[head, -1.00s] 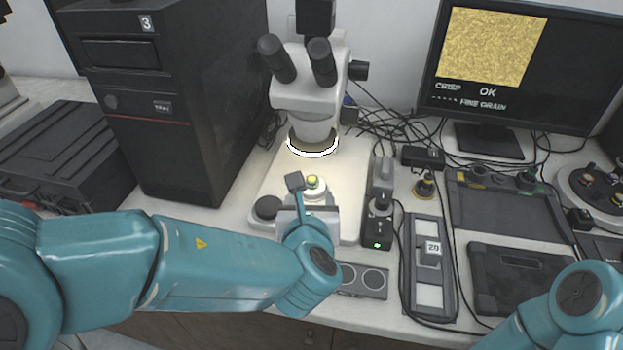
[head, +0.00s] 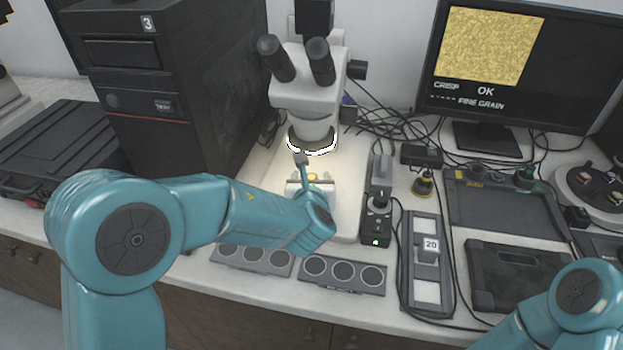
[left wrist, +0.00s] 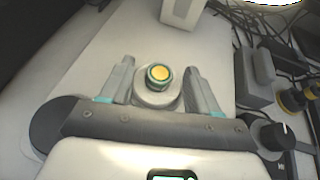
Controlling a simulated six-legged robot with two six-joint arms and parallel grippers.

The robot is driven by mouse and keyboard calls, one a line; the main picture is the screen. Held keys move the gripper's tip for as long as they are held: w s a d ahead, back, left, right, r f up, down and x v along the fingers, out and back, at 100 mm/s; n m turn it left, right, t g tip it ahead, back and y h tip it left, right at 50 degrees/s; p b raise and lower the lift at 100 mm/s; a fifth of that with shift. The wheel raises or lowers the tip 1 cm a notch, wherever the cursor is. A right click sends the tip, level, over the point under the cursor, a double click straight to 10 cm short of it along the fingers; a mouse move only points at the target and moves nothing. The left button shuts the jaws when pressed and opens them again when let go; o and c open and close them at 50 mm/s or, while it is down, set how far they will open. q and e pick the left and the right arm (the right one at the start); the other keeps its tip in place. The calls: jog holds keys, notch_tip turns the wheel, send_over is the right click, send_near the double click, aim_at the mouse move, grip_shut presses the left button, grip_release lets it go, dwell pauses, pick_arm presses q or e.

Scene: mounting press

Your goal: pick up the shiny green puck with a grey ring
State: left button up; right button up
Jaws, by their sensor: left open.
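A small round puck with a shiny yellow-gold face and a teal-green rim (left wrist: 161,74) stands on a pale round holder (left wrist: 157,97) on the microscope's stage. A sliver of the puck shows in the head view (head: 312,177). My left gripper (left wrist: 158,66) is open, with one finger on each side of the puck and holder; neither finger visibly touches the puck. In the head view the left gripper (head: 309,178) is over the stage, under the lit ring. A small green puck (head: 525,177) is at the rear tray; I cannot tell whether it has a grey ring.
The white microscope (head: 308,95) stands behind and above my left gripper. A black knobbed box (head: 378,215) is to its right, with cables behind. Grey trays with round wells (head: 343,274) lie in front. A dark tower (head: 165,100) is at the left, and a monitor (head: 560,60) at the back right.

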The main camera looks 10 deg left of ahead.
pick_arm(q)
jog(key=shift+w, duration=0.1)
jog(key=c, duration=1.1)
jog(key=shift+r, duration=0.1)
